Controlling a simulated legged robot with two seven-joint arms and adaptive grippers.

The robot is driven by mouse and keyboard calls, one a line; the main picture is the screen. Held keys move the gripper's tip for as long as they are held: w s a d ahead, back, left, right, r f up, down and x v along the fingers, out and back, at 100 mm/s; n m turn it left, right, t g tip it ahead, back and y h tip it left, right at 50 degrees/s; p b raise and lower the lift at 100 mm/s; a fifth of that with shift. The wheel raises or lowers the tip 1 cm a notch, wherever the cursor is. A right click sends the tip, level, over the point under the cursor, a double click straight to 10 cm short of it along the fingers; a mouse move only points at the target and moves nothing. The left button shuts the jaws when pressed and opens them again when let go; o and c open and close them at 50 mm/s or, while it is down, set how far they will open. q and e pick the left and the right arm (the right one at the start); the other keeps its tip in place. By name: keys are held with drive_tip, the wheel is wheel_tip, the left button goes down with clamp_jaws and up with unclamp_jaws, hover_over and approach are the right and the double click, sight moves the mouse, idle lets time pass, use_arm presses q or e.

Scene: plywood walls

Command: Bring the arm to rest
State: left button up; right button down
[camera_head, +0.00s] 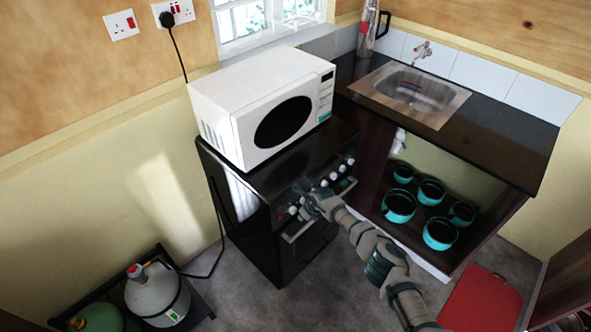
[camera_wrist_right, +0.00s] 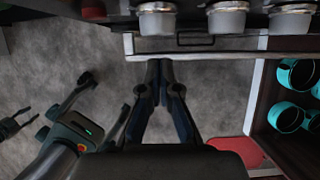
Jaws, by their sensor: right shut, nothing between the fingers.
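My right arm comes in from the lower right in the head view. Its gripper (camera_head: 304,192) is at the front of the black cooker (camera_head: 262,245), by the control knobs. In the right wrist view the right gripper (camera_wrist_right: 166,68) is shut and empty, its fingertips together close to the pale handle bar (camera_wrist_right: 215,57) below the knobs. I cannot tell whether they touch the bar. My left gripper (camera_wrist_right: 98,108) shows at the left of the right wrist view, low over the floor, its fingers spread and empty. I do not make it out in the head view.
A white microwave (camera_head: 230,115) stands on the cooker. To the right are a sink (camera_head: 408,92) and a shelf with several teal pots (camera_head: 399,205). A gas cylinder (camera_head: 158,295) stands at lower left. A red board (camera_head: 482,300) lies at lower right.

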drive_tip(key=s+a+f+m+t+y, duration=0.55)
drive_tip(key=s+a+f+m, duration=0.35)
drive_tip(key=s+f+m, duration=0.55)
drive_tip(key=s+d+f+m+g+h, duration=0.1)
drive_tip(key=s+d+f+m+h, duration=0.6)
drive_tip(key=s+d+f+m, duration=1)
drive_tip(key=s+d+f+m+g, duration=0.1)
drive_tip(key=s+d+m+g, duration=0.1)
drive_tip(key=s, duration=0.6)
drive_tip(key=s+d+f+m+g+h, duration=0.1)
drive_tip(key=s+d+f+m+g, duration=0.1)
drive_tip(key=s+m, duration=0.3)
drive_tip(key=s+d+f+m+g, duration=0.1)
drive_tip(key=s+f+m+g, duration=0.1)
drive_tip(key=s, duration=1)
drive_tip(key=shift+s+d+m+g, duration=0.35)
drive_tip(key=shift+s+d+m, duration=0.05)
drive_tip(key=shift+m, duration=0.35)
drive_tip(key=shift+w+d+f+h, duration=0.1)
drive_tip(key=shift+w+h, duration=0.05)
drive_tip(key=shift+h, duration=0.1)
